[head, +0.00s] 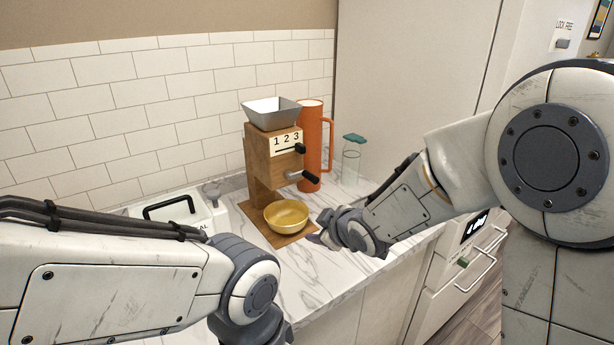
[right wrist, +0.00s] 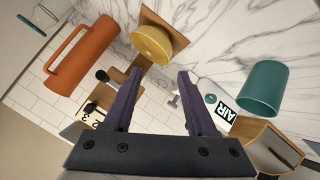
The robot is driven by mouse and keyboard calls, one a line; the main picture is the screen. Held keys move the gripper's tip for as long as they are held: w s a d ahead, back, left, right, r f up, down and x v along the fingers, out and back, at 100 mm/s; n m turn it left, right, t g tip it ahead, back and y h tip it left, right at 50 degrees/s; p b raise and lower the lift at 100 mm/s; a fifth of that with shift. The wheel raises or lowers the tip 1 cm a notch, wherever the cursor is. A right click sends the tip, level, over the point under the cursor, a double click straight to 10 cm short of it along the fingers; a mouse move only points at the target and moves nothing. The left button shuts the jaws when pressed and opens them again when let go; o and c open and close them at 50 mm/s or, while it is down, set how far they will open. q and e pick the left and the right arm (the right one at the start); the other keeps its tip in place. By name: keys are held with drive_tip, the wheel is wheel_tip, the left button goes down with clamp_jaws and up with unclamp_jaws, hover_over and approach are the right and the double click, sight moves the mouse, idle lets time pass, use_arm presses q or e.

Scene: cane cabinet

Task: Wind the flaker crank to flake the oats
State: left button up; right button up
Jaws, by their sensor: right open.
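The wooden flaker (head: 258,160) stands on the counter, with a metal hopper (head: 272,113) on top and a 1-2-3 scale with a black slider on its front. Its crank (head: 300,175), a grey hub with a black handle, sticks out to the right below the scale. A yellow bowl (head: 287,217) sits on the flaker's base. My right gripper (head: 322,230) is low beside the bowl, right of and below the crank, touching neither as far as I can see. In the right wrist view its purple fingers (right wrist: 160,82) are apart and empty. My left gripper is out of view.
An orange pitcher (head: 313,135) and a glass jar with teal lid (head: 352,160) stand right of and behind the flaker. A teal cup (right wrist: 263,85) shows in the right wrist view. The front marble counter is clear.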

sight(309, 173)
drive_tip(key=w+d+n+t+y, duration=0.1)
drive_tip(key=w+n+y, duration=0.1)
drive_tip(key=w, duration=0.1)
drive_tip(key=w+d+r+n+t+y, duration=0.1)
drive_tip(key=w+n+t+y, duration=0.1)
drive_tip(key=w, duration=0.2)
drive_tip(key=w+d+r+n+t+y, duration=0.1)
drive_tip(key=w+n+t+y, duration=0.1)
drive_tip(key=w, duration=0.1)
drive_tip(key=shift+w+d+r, duration=0.25)
drive_tip(key=p+x, duration=0.2)
drive_tip(key=x, duration=0.6)
drive_tip(key=shift+a+r+p, duration=0.1)
drive_tip(key=shift+a+p, duration=0.1)
drive_tip(key=shift+p, duration=0.2)
drive_tip(key=shift+x, duration=0.85)
drive_tip(key=shift+c, duration=0.4)
clamp_jaws()
